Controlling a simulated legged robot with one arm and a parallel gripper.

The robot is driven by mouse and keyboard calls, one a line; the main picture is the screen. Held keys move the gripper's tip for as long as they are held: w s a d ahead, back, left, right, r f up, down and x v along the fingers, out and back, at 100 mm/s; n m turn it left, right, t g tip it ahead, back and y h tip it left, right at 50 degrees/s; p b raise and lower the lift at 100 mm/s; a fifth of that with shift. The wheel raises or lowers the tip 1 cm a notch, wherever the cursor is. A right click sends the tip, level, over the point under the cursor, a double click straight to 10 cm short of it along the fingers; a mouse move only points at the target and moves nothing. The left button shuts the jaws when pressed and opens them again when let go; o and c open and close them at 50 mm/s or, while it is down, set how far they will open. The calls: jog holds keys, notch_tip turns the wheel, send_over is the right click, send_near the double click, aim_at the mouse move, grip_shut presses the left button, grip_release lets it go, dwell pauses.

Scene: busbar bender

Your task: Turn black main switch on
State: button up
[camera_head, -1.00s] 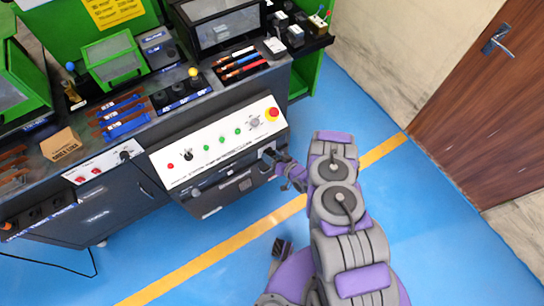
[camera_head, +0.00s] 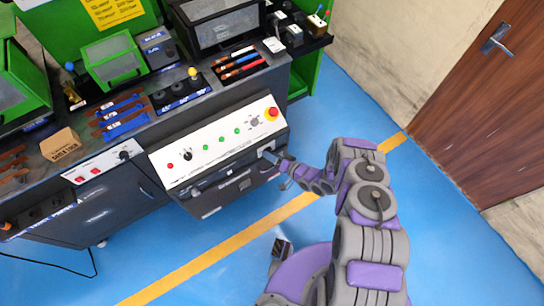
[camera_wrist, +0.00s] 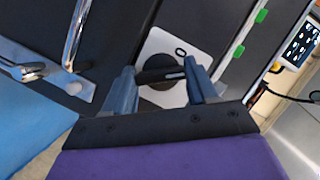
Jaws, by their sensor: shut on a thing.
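The black main switch (camera_wrist: 158,76) shows in the wrist view as a round black knob with a bar handle. It sits on a pale plate (camera_wrist: 187,42) with an oval "0"-like mark above the knob. My gripper (camera_wrist: 162,68) has a finger on each side of the bar handle and is shut on it. In the head view my gripper (camera_head: 276,160) is at the right end of the machine's front panel, below the white control strip (camera_head: 217,145). The switch itself cannot be made out there.
A metal handle (camera_wrist: 76,35) is left of the switch in the wrist view. The red emergency button (camera_head: 271,113) is on the control strip above my gripper. Blue floor (camera_head: 430,230) lies open to the right, up to a brown door (camera_head: 490,100).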

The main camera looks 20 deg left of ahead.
jog(key=shift+w+d+f, duration=0.1)
jog(key=shift+d+f, duration=0.05)
jog(key=shift+d, duration=0.05)
jog(key=o, duration=0.9)
jog(key=shift+o, duration=0.8)
jog(key=p+v, duration=0.4)
jog(key=v, duration=1.3)
jog(key=shift+d, duration=0.15)
jog(key=shift+c, duration=0.2)
